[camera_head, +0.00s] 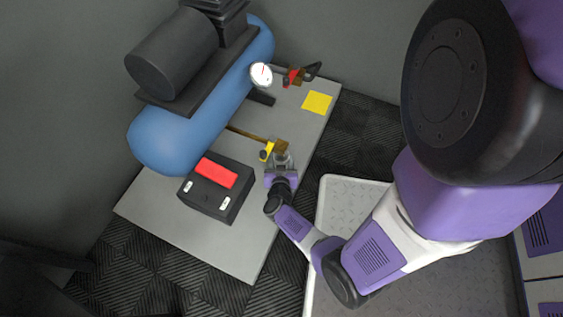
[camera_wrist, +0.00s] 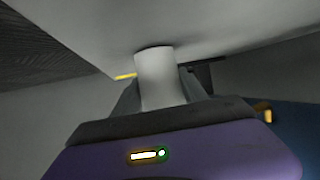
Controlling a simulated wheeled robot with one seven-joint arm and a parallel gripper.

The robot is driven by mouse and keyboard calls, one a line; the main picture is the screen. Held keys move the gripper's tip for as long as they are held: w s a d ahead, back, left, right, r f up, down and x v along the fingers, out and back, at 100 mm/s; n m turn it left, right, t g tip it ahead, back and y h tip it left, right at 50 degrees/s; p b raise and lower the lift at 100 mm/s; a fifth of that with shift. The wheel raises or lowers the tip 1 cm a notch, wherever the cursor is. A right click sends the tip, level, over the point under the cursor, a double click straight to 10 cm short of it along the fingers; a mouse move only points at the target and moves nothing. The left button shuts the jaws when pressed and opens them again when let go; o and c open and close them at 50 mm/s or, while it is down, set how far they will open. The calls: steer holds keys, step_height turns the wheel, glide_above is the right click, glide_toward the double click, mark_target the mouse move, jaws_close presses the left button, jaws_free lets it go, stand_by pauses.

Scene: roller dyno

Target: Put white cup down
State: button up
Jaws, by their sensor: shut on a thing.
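The white cup (camera_wrist: 158,78) is a plain pale cylinder in the wrist view. My gripper (camera_wrist: 163,92) is shut on it, with a dark finger on each side. One end of the cup lies close to the grey table surface at the top of that view; I cannot tell if they touch. In the head view my gripper (camera_head: 282,162) is over the right part of the grey table (camera_head: 240,258), beside a brass valve with a yellow handle (camera_head: 266,151). The cup is small and hard to make out there, mostly hidden by the fingers.
A blue tank (camera_head: 160,140) with a black motor stands along the table's back left. A black box with a red top (camera_head: 216,174) is left of my gripper. A yellow square (camera_head: 317,102) lies near the far right corner. A dial gauge (camera_head: 261,76) stands by the tank.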

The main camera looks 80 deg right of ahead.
steer(key=shift+f, duration=0.15)
steer(key=shift+f, duration=0.15)
steer(key=o, duration=1.3)
steer(key=p+v, duration=0.5)
steer(key=v, duration=0.6)
steer(key=shift+s+a+r+p, duration=0.1)
steer(key=shift+a+r+p, duration=0.2)
steer(key=shift+p, duration=0.05)
steer(key=shift+a, duration=0.15)
